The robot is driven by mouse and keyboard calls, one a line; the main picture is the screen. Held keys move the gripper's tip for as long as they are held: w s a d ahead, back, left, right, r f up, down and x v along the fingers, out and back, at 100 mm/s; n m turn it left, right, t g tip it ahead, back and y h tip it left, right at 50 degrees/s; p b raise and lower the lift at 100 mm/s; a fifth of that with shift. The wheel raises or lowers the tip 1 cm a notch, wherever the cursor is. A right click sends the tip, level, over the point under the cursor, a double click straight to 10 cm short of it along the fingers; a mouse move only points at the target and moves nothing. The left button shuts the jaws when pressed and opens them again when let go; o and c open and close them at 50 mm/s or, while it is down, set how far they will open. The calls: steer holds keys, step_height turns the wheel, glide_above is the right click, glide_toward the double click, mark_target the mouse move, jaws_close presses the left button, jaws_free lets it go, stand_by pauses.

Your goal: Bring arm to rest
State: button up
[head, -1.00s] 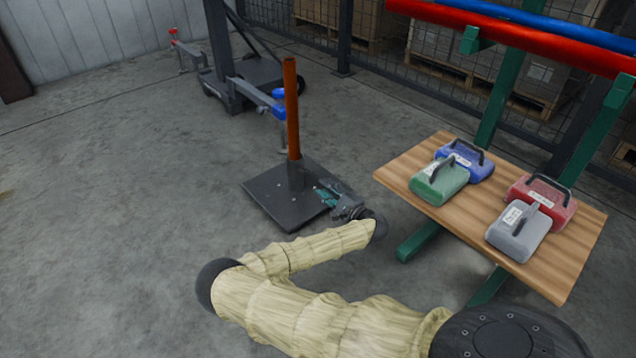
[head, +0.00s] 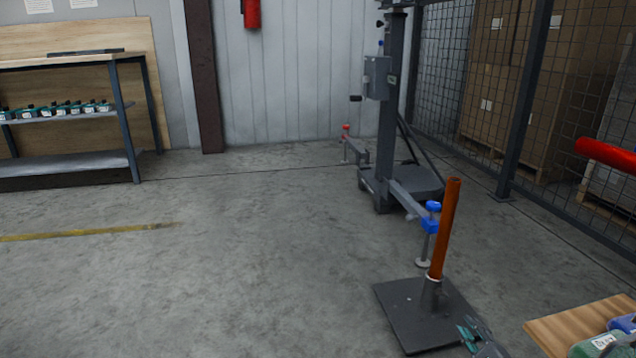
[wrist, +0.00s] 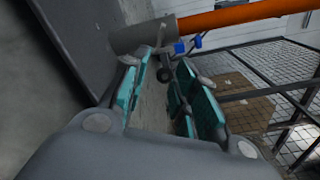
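My gripper (head: 478,338) shows at the bottom edge of the head view, low and just right of a black base plate. The rest of my arm is out of that view. In the wrist view my gripper (wrist: 158,85) has its teal-padded fingers apart, with floor visible between them and nothing held. An orange post (head: 446,230) stands upright in a socket on the black base plate (head: 405,315). The post (wrist: 235,15) and its grey socket (wrist: 142,36) also show beyond the fingertips in the wrist view. I cannot tell the exact gap to them.
A wooden table (head: 575,322) with coloured weights is at the lower right. A grey wheeled stand (head: 388,130) with blue-tipped arm is behind the post. Shelving (head: 70,162) stands at far left. The floor at left and centre is clear.

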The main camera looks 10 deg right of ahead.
steer(key=s+d+f+m+g+h+p, duration=0.1)
steer(key=s+d+m+g+h+p, duration=0.3)
steer(key=s+m, duration=0.5)
steer(key=s+d+m+g+h+p, duration=0.2)
steer(key=s+d+m+h, duration=0.4)
steer(key=m, duration=0.5)
steer(key=s+a+f+m+g+p, duration=0.2)
steer(key=s+a+m+g, duration=0.1)
steer(key=s+m, duration=0.45)
steer(key=s+a+f+m+g+y+p, duration=0.1)
steer(key=s+a+m+g+y+p, duration=0.3)
steer(key=s+a+m, duration=0.8)
steer(key=s+a+r+m+g+y+p, duration=0.1)
steer(key=a+r+m+g+y+p, duration=0.15)
steer(key=a, duration=0.65)
steer(key=s+a+r+m+g+y+p, duration=0.1)
steer(key=s+a+r+m, duration=0.2)
steer(key=a, duration=0.5)
steer(key=a+r+m+g+y+p, duration=0.1)
steer(key=a+r+m+y+p, duration=0.2)
steer(key=a, duration=0.6)
step_height(320, 180, up, 37)
steer(key=m+h+p, duration=0.1)
steer(key=p, duration=3.5)
steer(key=shift+s+d+r, duration=0.2)
steer(key=shift+s+d, duration=0.05)
steer(key=shift+d, duration=0.1)
